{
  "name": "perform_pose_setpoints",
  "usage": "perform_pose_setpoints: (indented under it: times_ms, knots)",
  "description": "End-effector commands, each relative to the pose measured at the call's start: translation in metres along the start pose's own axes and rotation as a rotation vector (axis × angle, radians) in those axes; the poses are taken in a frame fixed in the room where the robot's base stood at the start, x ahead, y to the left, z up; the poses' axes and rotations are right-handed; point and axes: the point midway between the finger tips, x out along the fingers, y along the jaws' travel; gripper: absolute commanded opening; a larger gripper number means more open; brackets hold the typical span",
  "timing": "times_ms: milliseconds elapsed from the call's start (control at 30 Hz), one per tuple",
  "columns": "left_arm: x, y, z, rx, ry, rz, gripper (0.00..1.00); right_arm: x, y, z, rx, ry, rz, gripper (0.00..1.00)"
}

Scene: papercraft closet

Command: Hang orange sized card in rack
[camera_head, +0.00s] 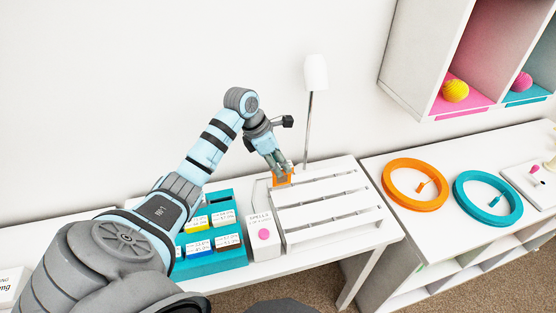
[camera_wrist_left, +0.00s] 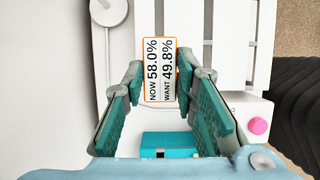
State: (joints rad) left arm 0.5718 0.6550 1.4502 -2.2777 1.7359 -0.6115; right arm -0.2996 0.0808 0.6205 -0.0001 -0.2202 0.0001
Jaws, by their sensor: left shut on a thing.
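The orange-edged card (camera_wrist_left: 160,70) is between the fingers of my left gripper (camera_wrist_left: 160,78) in the left wrist view. It reads "NOW 58.0%" and "WANT 49.8%". In the head view the left gripper (camera_head: 282,172) is shut on the orange card (camera_head: 282,180) at the far left corner of the white slatted rack (camera_head: 325,200). I cannot tell whether the card touches the rack. The rack's slats also show behind the card in the left wrist view (camera_wrist_left: 225,50). My right gripper is not in view.
A teal tray (camera_head: 222,262) with several cards stands left of the rack. A white box with a pink button (camera_head: 263,235) stands between them. A lamp (camera_head: 315,75) rises behind the rack. Orange (camera_head: 387,185) and teal (camera_head: 460,200) rings lie on the right-hand counter.

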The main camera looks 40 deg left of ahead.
Motion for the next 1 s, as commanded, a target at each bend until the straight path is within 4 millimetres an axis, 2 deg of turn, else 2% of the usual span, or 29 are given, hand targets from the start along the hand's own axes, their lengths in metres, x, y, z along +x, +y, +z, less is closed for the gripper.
perform_pose_setpoints:
  times_ms: [167, 1000]
  knots:
    - [0.002, 0.0, -0.001, 0.0, 0.0, 0.0, 0.0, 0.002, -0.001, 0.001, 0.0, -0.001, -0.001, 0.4]
    - [0.049, 0.0, -0.021, 0.0, 0.001, 0.0, 0.0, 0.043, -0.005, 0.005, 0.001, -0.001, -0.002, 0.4]
